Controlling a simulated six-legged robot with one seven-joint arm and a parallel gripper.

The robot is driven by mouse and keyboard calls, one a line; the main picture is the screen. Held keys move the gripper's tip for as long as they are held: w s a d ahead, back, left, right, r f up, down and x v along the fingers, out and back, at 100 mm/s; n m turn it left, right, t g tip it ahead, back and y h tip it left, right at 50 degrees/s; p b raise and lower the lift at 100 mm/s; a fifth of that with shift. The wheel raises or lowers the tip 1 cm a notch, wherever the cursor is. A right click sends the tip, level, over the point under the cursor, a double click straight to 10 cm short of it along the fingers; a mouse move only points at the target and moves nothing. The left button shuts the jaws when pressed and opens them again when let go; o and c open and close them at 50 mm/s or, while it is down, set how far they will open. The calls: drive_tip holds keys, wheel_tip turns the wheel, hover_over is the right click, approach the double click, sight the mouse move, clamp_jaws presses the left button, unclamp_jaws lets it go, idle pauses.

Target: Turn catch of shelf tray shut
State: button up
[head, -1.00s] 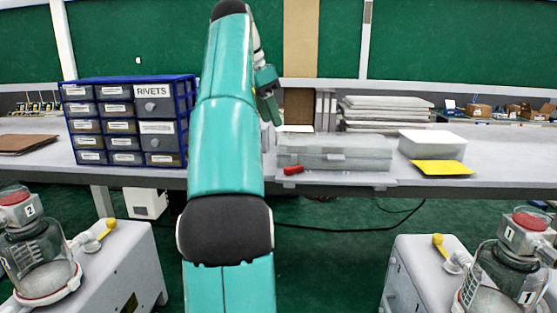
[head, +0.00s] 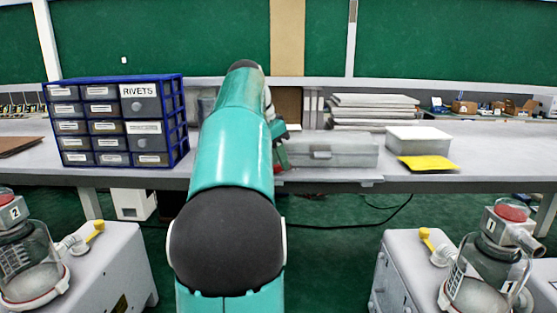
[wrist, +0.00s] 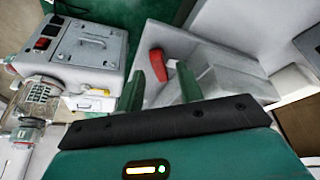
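The shelf tray (head: 345,152) is a translucent grey box at the bench's front edge in the head view; its pale wall and corner also show in the wrist view (wrist: 205,52). Its catch (wrist: 157,64) is a small red lever, seen between my two green fingers in the wrist view. My gripper (wrist: 160,78) is open, one finger on each side of the catch. I cannot tell whether either finger touches it. In the head view my gripper (head: 281,150) is at the tray's left front corner and mostly hides the catch.
A blue drawer cabinet (head: 118,120) stands left on the bench. Pump units with canisters stand at lower left (head: 30,262) and lower right (head: 485,270).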

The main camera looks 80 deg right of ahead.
drive_tip(key=shift+s+d+f, duration=0.1)
drive_tip(key=shift+f, duration=0.35)
clamp_jaws()
drive_tip(key=shift+n, duration=0.3)
drive_tip(key=n+t, duration=0.1)
drive_tip(key=n, duration=0.1)
drive_tip(key=n+t+h, duration=0.1)
drive_tip(key=n, duration=0.2)
drive_tip(key=shift+s, duration=0.2)
drive_tip(key=n+t, duration=0.1)
drive_tip(key=n, duration=0.1)
drive_tip(key=n+t, duration=0.1)
drive_tip(key=n, duration=0.2)
drive_tip(key=shift+s+n, duration=0.2)
drive_tip(key=shift+n, duration=0.1)
